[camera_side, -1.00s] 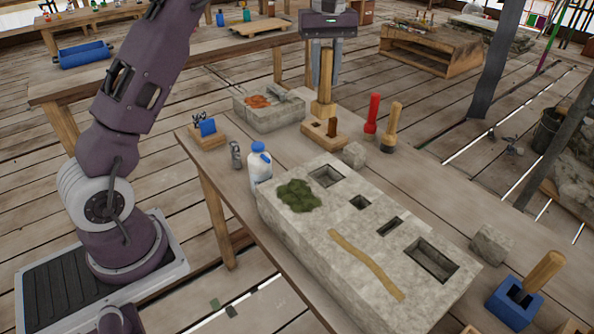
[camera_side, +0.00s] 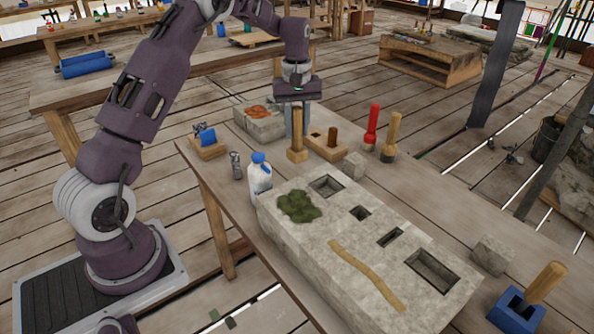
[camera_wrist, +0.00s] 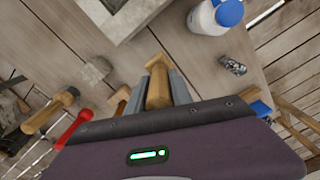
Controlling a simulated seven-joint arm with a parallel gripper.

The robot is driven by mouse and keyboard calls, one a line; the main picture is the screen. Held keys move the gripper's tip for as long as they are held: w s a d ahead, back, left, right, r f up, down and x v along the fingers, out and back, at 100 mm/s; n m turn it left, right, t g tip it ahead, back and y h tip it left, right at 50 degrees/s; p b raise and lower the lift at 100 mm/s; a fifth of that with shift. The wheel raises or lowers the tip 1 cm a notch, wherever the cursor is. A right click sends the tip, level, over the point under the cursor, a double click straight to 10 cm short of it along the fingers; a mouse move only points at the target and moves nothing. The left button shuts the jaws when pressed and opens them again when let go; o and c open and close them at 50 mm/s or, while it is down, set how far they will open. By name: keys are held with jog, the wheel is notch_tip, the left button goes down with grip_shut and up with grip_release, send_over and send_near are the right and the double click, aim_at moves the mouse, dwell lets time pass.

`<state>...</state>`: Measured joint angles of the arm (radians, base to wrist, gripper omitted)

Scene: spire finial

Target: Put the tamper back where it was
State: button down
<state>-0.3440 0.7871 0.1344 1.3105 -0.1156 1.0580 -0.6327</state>
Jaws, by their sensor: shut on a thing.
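My gripper (camera_side: 297,122) is shut on the tamper (camera_side: 297,146), a pale wooden bar with a wider square foot. The tamper hangs upright below the fingers, just left of the wooden rack (camera_side: 328,149). Its foot is at or close above the bench top; I cannot tell if it touches. In the wrist view the tamper (camera_wrist: 158,88) shows between the two grey fingers, its wide end toward the stone slab. The rack has a dark hole in its top and a darker wooden peg (camera_side: 332,137). The rack is mostly hidden in the wrist view.
A red-handled tool (camera_side: 372,124) and a wooden-handled brush (camera_side: 392,133) stand right of the rack. A small stone cube (camera_side: 354,165) is in front.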

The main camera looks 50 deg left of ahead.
aim_at(297, 150)
notch_tip(297, 150, down, 8)
jog(key=shift+r, duration=0.1)
jog(key=c, duration=1.1)
grip_release()
jog(key=shift+c, duration=0.2)
